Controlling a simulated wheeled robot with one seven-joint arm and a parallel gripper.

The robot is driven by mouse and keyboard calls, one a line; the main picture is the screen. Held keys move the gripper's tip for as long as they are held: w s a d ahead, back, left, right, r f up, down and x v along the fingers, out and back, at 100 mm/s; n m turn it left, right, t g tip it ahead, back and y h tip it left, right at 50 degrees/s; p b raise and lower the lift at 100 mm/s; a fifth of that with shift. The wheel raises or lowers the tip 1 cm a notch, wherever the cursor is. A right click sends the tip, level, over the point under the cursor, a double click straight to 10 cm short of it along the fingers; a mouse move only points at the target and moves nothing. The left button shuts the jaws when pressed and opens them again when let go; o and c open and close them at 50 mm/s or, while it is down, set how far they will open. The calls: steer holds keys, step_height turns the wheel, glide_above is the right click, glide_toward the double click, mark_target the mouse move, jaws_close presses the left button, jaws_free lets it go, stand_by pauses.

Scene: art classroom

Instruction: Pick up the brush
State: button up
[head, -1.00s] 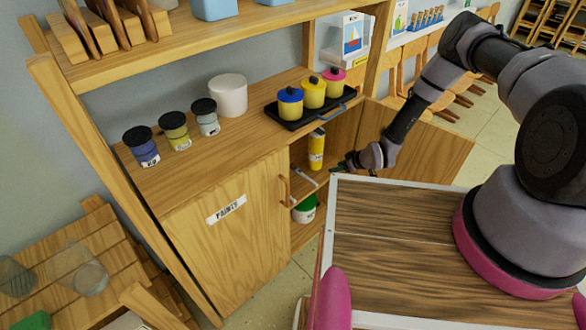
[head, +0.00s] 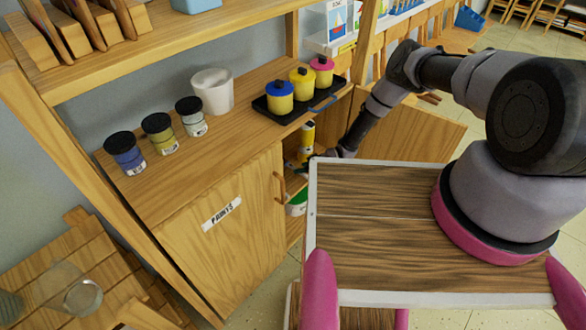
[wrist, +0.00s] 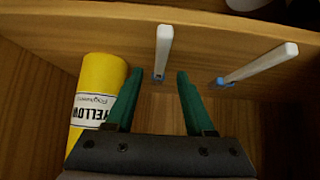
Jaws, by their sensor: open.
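My gripper (wrist: 160,76) is open, its two green fingers apart with nothing held between them. In the wrist view, two slim white sticks with blue ends are in the cabinet compartment. One white stick (wrist: 164,45) is just beyond the fingertips, roughly in line with the gap. The other white stick (wrist: 262,62) slants off to the right of the right finger. They look like brush handles; I cannot tell for certain. In the head view, my arm reaches into the open cabinet (head: 338,154), and the fingers and sticks are hidden there.
A yellow bottle (wrist: 97,85) stands close beside the left finger. The wooden compartment walls surround the gripper. A green and white tub (head: 296,204) is lower in the cabinet. Paint jars (head: 158,133) and a black tray (head: 262,104) with pots stand on top. A wood-topped surface (head: 400,240) lies in front.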

mark_target(295, 168)
steer(key=shift+x, duration=1.15)
jaws_close()
